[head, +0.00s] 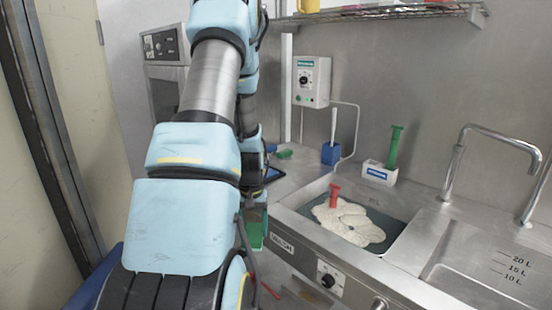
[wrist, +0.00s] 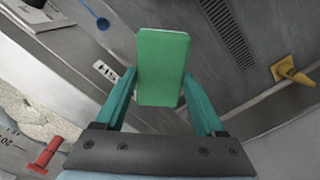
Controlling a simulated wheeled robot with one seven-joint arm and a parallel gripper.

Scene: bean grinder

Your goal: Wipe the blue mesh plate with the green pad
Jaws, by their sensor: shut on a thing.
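The green pad (wrist: 162,68) is a flat green block in the wrist view. My gripper (wrist: 161,76) is shut on it, with one teal finger at each side. In the head view a green block (head: 257,230), apparently this pad, shows beside my arm, in front of the counter's edge. A flat dark thing with a blue edge (head: 273,175) lies on the counter at the back, partly hidden by my arm. It may be the blue mesh plate, but I cannot make out any mesh. The pad is apart from it.
A sink basin (head: 398,248) holds pale beans (head: 349,222) and a red-handled tool (head: 334,195). A blue holder (head: 330,154), a white holder with a green handle (head: 394,148) and a small green thing (head: 285,154) stand behind. A tap (head: 457,160) rises at right.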

